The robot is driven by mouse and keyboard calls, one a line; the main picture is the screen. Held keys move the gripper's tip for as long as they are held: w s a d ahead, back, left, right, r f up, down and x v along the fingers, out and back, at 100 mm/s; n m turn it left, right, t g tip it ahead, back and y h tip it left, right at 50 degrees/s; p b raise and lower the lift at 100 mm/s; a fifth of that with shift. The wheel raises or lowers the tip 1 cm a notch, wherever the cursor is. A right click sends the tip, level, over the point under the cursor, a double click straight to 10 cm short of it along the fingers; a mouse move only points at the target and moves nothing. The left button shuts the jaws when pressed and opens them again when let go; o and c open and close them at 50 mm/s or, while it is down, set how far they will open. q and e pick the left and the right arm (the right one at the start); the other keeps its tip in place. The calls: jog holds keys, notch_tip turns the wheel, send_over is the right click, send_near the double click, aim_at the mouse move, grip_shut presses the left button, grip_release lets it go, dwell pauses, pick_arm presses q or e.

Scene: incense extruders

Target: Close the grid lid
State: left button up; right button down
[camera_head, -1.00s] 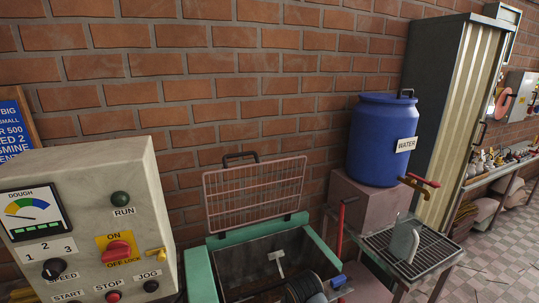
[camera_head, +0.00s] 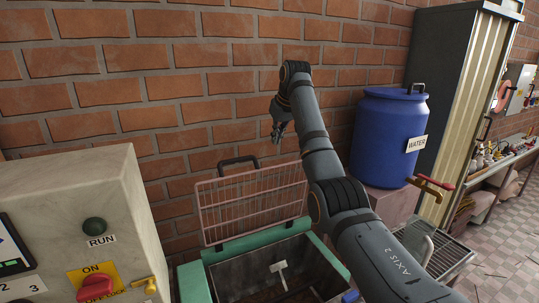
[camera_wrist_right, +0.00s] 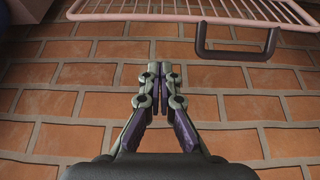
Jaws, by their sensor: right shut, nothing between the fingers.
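The grid lid (camera_head: 252,203) is a pinkish wire grid in a frame, standing open and nearly upright at the back of a green-rimmed bin (camera_head: 262,238). Its dark handle (camera_head: 239,162) is on the top edge, near the brick wall. My right gripper (camera_head: 277,136) is shut and empty, above and to the right of the handle, apart from the lid. In the right wrist view the closed fingertips (camera_wrist_right: 160,72) point at the wall, with the lid (camera_wrist_right: 200,10) and handle (camera_wrist_right: 237,48) at the top right. My left gripper is not in view.
A control box (camera_head: 75,210) with a red switch stands at the left. A blue water barrel (camera_head: 388,135) with a tap stands right of my arm, near a tall metal cabinet (camera_head: 450,80). The brick wall (camera_head: 180,60) is close behind the lid.

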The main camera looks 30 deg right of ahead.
aim_at(274, 172)
jog(key=w+r+p+x, duration=0.1)
jog(key=p+x, duration=0.3)
jog(key=x, duration=0.6)
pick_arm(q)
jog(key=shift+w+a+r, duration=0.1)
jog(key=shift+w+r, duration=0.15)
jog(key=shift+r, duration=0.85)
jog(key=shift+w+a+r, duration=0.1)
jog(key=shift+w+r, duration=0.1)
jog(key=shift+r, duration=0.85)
pick_arm(e)
jog(key=shift+s+a+f, duration=0.1)
jog(key=shift+s+f, duration=0.15)
jog(key=shift+s, duration=0.65)
jog(key=shift+s+f, duration=0.3)
jog(key=shift+s, duration=0.65)
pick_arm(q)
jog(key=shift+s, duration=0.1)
